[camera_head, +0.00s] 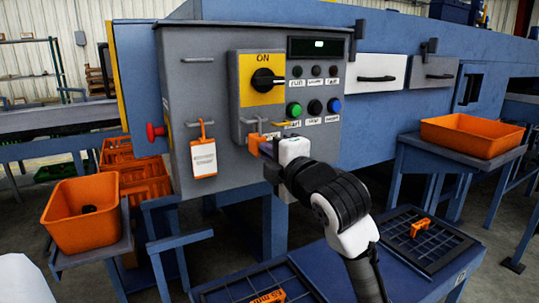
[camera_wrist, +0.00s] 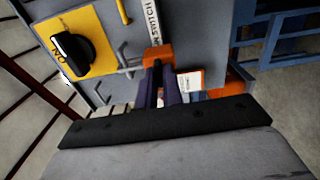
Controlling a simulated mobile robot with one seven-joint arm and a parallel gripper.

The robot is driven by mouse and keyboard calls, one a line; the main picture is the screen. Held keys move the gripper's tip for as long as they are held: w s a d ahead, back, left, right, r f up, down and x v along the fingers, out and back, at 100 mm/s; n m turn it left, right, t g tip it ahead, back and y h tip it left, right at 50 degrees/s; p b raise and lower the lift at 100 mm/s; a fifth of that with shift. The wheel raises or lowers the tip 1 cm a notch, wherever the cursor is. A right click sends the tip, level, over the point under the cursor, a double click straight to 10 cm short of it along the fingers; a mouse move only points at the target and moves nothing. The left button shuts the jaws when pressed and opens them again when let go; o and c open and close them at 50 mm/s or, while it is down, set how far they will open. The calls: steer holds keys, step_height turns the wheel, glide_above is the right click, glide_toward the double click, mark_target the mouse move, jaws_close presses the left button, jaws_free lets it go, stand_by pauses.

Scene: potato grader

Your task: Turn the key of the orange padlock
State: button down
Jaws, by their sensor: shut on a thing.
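The orange padlock (camera_head: 254,145) hangs at the hasp below the yellow ON switch plate on the grey cabinet front. It also shows in the wrist view (camera_wrist: 157,57), just beyond my fingertips. My gripper (camera_head: 268,151) is up against the padlock from the front. In the wrist view its two dark fingers (camera_wrist: 161,82) are close together, with a narrow gap between them, at the near side of the padlock. They are shut on a thin thing at the padlock, which fits its key. The key itself is hidden by the fingers.
The black rotary switch (camera_head: 266,79) is above the padlock. A white tag (camera_head: 203,158) hangs to the left, and coloured buttons (camera_head: 293,109) are to the right. Orange bins (camera_head: 468,150) stand on both sides. Trays (camera_head: 447,240) with orange pieces lie on the low blue table.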

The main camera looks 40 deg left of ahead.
steer(key=c, duration=1.5)
jaws_free()
steer(key=shift+c, duration=0.2)
steer(key=b+v, duration=0.1)
steer(key=v, duration=1.3)
steer(key=shift+b, duration=0.3)
steer(key=shift+a, duration=0.1)
